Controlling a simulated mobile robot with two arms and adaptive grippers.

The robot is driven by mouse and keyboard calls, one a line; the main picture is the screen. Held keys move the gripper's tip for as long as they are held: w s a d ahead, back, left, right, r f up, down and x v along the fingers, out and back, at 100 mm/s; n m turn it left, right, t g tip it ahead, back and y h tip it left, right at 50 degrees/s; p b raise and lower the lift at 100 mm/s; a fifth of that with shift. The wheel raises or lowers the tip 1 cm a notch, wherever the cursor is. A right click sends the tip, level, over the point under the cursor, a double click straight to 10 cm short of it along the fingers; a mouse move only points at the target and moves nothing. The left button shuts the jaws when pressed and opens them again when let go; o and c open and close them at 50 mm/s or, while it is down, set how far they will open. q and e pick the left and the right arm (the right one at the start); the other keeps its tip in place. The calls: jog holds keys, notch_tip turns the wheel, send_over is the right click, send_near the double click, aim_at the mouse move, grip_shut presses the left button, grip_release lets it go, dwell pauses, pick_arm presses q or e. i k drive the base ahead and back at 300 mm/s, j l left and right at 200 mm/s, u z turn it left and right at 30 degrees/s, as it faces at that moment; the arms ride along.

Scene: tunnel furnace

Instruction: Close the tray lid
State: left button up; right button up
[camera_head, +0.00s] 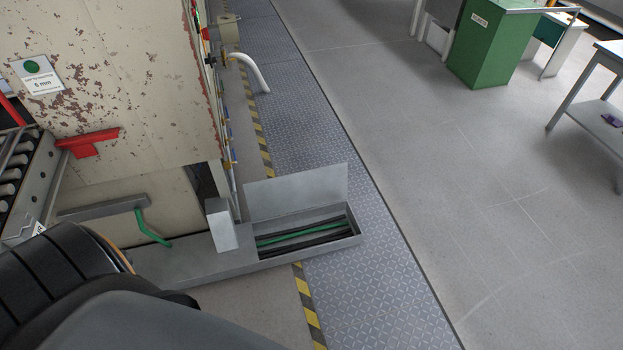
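The metal tray (310,248) lies on the floor near the middle of the head view, with black and green cables or hoses inside it. Its grey lid (296,192) stands open, raised along the tray's far long side. The near and right sides of the tray are clear of other things. My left arm fills the lower left of the view as dark and grey links. Neither gripper shows, so I cannot see where they are relative to the lid.
The worn furnace housing (110,70) stands left of the tray. A grey upright box (222,226) is by the tray's left end. A white pipe (252,72) bends down behind. Patterned floor plates (370,290) and open grey floor lie right; a green cabinet (492,45) stands farther back.

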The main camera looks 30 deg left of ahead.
aim_at(292, 193)
jog(key=i+l+z, duration=0.1)
jog(key=i+z, duration=0.25)
jog(key=i, duration=0.3)
jog(key=i+z, duration=0.3)
jog(key=i, duration=0.4)
jog(key=i+j+z, duration=0.35)
jog(key=i, duration=0.3)
jog(key=l, duration=0.1)
